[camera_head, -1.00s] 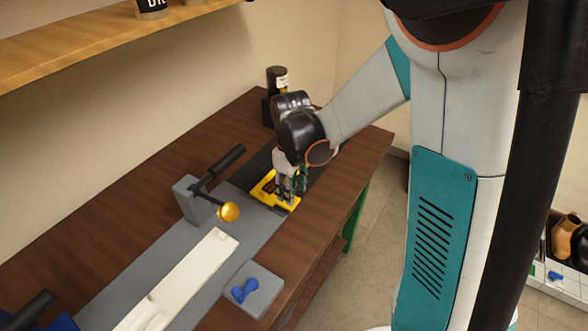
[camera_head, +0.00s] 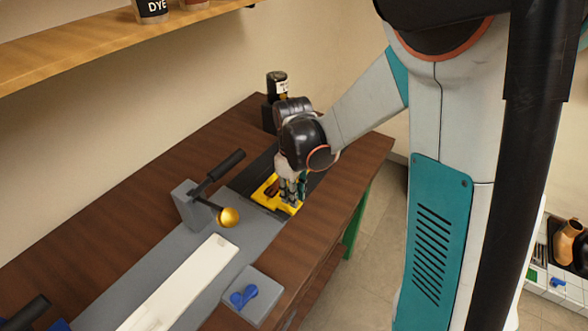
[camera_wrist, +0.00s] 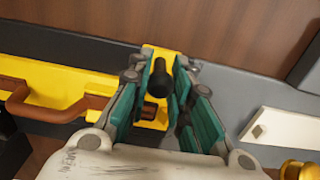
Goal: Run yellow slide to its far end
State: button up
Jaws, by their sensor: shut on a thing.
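The yellow slide (camera_head: 268,188) sits on a dark track at the far part of the bench. My gripper (camera_head: 291,200) is low over the near right part of the slide. In the wrist view my gripper (camera_wrist: 158,100) has its teal-padded fingers on both sides of the black peg, shut on it. The peg's lower part and part of the slide are hidden by the fingers.
A grey clamp block with a black lever and gold knob (camera_head: 228,217) stands left of the track. A long white bar (camera_head: 185,285) and a grey pad with a blue knob (camera_head: 243,296) lie nearer. A dark bottle (camera_head: 277,87) stands at the back.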

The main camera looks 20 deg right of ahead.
jog(key=shift+w+d, duration=0.25)
jog(key=shift+d, duration=0.1)
jog(key=shift+w+d+b, duration=0.15)
jog(key=shift+w+d, duration=1)
jog(key=shift+d, duration=0.45)
jog(key=shift+w+d+b, duration=0.15)
jog(key=shift+w+d, duration=1.05)
jog(key=shift+d, duration=0.35)
jog(key=shift+w+d+b, duration=0.15)
jog(key=shift+w+d, duration=1)
jog(key=shift+d, duration=0.45)
jog(key=shift+o, duration=0.5)
jog(key=shift+w, duration=0.1)
jog(key=shift+o, duration=0.5)
jog(key=shift+d, duration=0.15)
jog(key=o, duration=0.6)
jog(key=shift+w, duration=0.1)
jog(key=shift+r, duration=0.1)
